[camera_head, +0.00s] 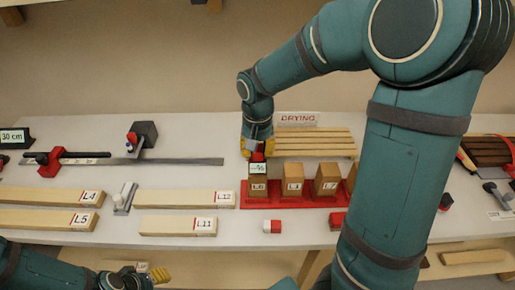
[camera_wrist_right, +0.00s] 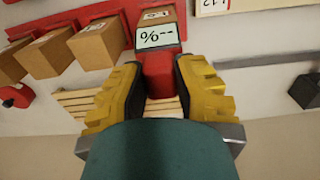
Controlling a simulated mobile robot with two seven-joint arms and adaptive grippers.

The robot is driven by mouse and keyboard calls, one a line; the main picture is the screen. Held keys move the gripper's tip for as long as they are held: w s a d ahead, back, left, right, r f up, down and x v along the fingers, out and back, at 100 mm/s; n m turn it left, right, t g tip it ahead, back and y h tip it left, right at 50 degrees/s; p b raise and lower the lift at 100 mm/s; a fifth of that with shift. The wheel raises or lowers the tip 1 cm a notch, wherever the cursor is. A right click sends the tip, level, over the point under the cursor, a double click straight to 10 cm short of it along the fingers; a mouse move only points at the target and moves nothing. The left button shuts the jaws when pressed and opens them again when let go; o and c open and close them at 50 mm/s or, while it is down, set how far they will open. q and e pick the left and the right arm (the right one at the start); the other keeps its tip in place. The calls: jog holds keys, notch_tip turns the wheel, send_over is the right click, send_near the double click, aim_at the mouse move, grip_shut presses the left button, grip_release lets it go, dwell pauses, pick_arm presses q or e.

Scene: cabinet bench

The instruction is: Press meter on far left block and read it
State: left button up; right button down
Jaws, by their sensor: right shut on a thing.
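The red moisture meter (camera_wrist_right: 158,70) is in my right gripper (camera_wrist_right: 158,85), whose yellow fingers are shut on its body in the right wrist view. Its display (camera_wrist_right: 157,37) reads "--%", upside down in that view. In the head view the meter's display (camera_head: 258,168) stands at the top of the far left block (camera_head: 258,188), labelled L6 or similar. Whether its pins touch the wood cannot be told. My right gripper (camera_head: 257,147) is above that block. My left gripper (camera_head: 148,276) is low at the left below the bench edge; its fingers are unclear.
More wooden blocks (camera_head: 293,181) stand on the red rack (camera_head: 300,200) to the right. Labelled boards L4, L5, L11 and L12 (camera_head: 185,199) lie at left. A small red and white item (camera_head: 272,226) lies in front. Drying slats (camera_head: 315,145) are behind.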

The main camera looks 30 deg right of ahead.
jog(key=shift+f+b, duration=0.3)
jog(key=shift+f, duration=0.15)
dwell(0.4)
jog(key=shift+f, duration=0.1)
dwell(1.0)
jog(key=shift+r+p, duration=3.2)
jog(key=shift+r, duration=0.4)
jog(key=shift+f, duration=0.1)
